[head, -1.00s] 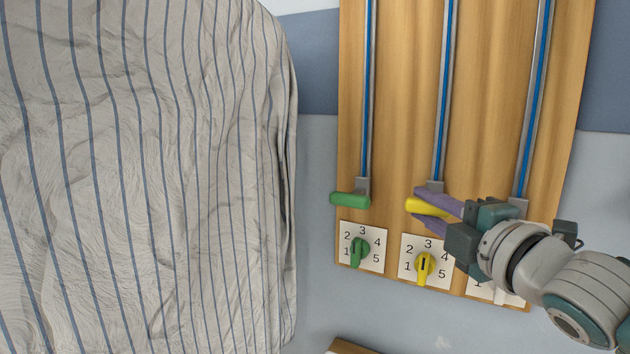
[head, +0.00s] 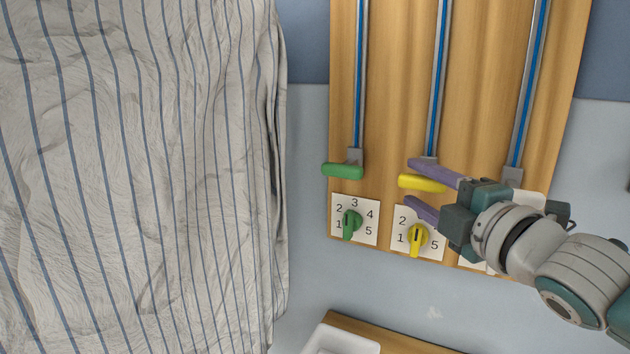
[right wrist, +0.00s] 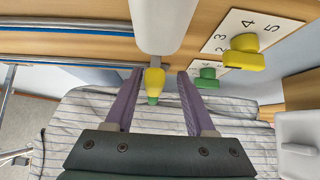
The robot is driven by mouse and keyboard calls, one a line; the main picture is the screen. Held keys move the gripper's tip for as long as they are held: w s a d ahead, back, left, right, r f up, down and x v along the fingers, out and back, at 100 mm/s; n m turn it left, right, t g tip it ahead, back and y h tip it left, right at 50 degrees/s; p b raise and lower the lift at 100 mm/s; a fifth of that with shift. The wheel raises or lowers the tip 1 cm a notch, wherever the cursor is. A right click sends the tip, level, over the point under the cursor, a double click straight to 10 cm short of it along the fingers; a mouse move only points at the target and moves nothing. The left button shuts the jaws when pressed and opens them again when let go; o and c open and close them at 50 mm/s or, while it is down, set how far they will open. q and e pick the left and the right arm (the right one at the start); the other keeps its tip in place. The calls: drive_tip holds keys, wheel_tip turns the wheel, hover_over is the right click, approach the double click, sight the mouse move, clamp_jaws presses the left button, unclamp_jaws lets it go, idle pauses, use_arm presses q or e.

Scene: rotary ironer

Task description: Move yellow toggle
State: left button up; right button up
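The yellow toggle (head: 421,184) is a horizontal handle at the bottom of the middle blue-grey rail on the wooden board. My right gripper (head: 410,182) is open, one purple finger above the toggle and one below, with visible gaps. In the right wrist view the yellow toggle (right wrist: 154,81) shows between the spread fingers (right wrist: 159,72), clear of both. A yellow dial (head: 418,238) sits on a numbered plate below; it also shows in the right wrist view (right wrist: 243,60). My left gripper is not in view.
A green handle (head: 342,170) and green dial (head: 351,222) are left of the toggle. A white handle (right wrist: 162,25) is close to my right gripper. Striped cloth (head: 140,180) fills the left side. A white object (head: 340,342) stands at the bottom.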

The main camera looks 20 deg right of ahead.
drive_tip(key=shift+r, duration=0.1)
drive_tip(key=s, duration=1)
drive_tip(key=shift+a+b, duration=0.4)
